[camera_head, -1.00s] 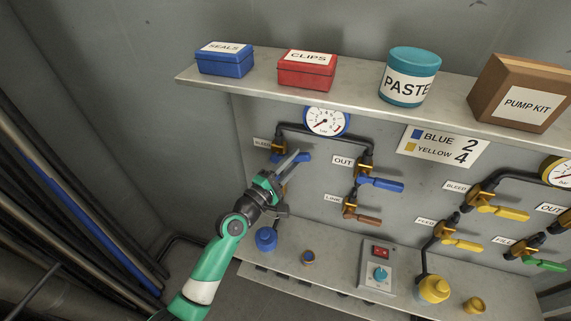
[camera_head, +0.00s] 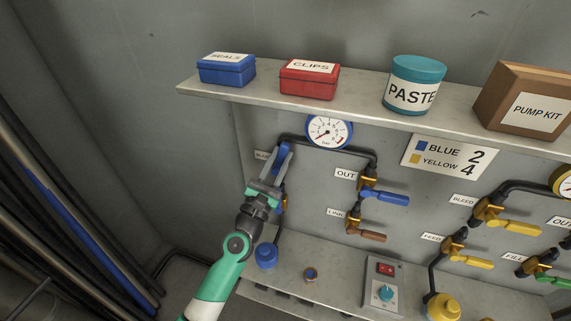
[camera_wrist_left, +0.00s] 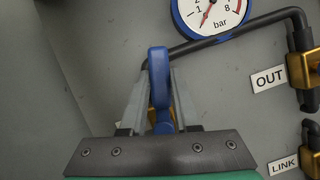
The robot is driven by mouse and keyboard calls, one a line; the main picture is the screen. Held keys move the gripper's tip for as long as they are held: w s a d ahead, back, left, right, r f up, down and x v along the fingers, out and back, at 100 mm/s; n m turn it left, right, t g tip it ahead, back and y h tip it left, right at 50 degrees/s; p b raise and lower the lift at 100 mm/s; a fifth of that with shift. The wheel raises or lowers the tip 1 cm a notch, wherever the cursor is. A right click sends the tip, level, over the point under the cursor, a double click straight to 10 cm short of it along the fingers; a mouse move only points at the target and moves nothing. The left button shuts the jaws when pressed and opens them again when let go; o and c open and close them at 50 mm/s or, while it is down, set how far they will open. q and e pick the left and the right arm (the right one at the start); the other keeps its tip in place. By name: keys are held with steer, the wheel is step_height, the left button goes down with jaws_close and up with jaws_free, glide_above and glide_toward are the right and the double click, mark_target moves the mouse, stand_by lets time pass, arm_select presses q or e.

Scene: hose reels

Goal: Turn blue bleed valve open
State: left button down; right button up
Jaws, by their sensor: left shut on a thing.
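The blue bleed valve's handle (camera_head: 284,153) is at the left of the panel, beside a partly covered label (camera_head: 262,155). My left gripper (camera_head: 279,166) is shut on this handle. In the left wrist view the blue handle (camera_wrist_left: 158,75) stands upright between the two grey fingers, its rounded end above them. The valve body is mostly hidden behind the gripper. The blue-rimmed gauge (camera_head: 328,131) is up and right of the handle; its needle points to the lower left, near the low end. My right gripper is not in view.
The blue OUT valve handle (camera_head: 385,198) and brown LINK handle (camera_head: 373,236) are to the right. A black pipe (camera_head: 345,150) runs below the gauge. The shelf (camera_head: 360,112) with boxes and a paste jar overhangs the panel. A blue cap (camera_head: 266,255) stands on the lower ledge.

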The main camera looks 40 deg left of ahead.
arm_select(q)
steer(key=shift+s+a+r+n+g+y, duration=0.1)
steer(key=shift+a+n+y, duration=0.2)
steer(key=shift+n, duration=0.45)
steer(key=shift+s+a+n+g+y, duration=0.2)
steer(key=shift+n+y, duration=0.25)
steer(key=shift+n, duration=0.35)
steer(key=shift+s+a+r+n+y, duration=0.1)
steer(key=shift+a+n+y, duration=0.25)
steer(key=shift+n, duration=0.4)
steer(key=shift+b, duration=0.3)
steer(key=c, duration=0.6)
jaws_free()
steer(key=shift+c, duration=0.2)
steer(key=shift+f, duration=0.1)
steer(key=v, duration=1.1)
steer(key=shift+s+d, duration=0.2)
steer(key=shift+s, duration=0.05)
